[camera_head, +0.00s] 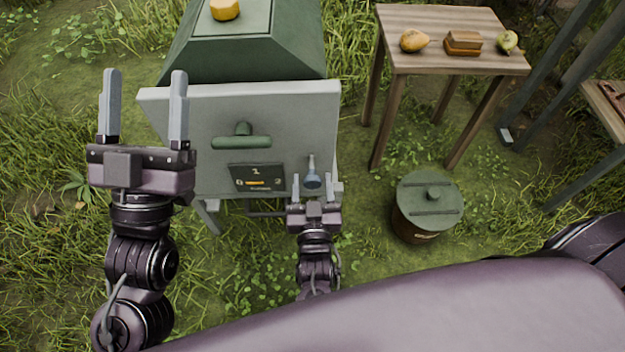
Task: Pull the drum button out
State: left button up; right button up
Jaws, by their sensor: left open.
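A grey-green machine has a pale front panel (215,105) with a green handle (241,142) and a small dark display (257,178). A blue-grey knob (312,179) with a narrow upright stem sits low on the panel's right side; it may be the drum button, but I cannot read a label. My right gripper (310,180) is in front of this knob, its fingers apart on either side of it in the picture. I cannot tell whether they touch it. My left gripper (143,100) is open and empty, pointing up in front of the panel's left edge.
A yellow object (225,9) sits on top of the machine. A wooden table (455,62) at the upper right bears fruit and a small brown block (463,43). A lidded green drum (428,200) stands on the grass right of my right gripper.

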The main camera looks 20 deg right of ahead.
dwell(0.3)
jog(key=shift+s+r, duration=0.1)
jog(key=shift+s, duration=0.1)
pick_arm(q)
notch_tip(320, 180, down, 11)
jog(key=w+d+g+y+p, duration=0.1)
jog(key=w+g+y, duration=0.1)
jog(key=g, duration=0.3)
jog(key=shift+w+d+r+g, duration=0.15)
jog(key=shift+w+d+g, duration=0.15)
jog(key=shift+w+d, duration=0.05)
pick_arm(e)
jog(key=v, duration=0.7)
jog(key=shift+s+a, duration=0.1)
jog(key=shift+s, duration=0.1)
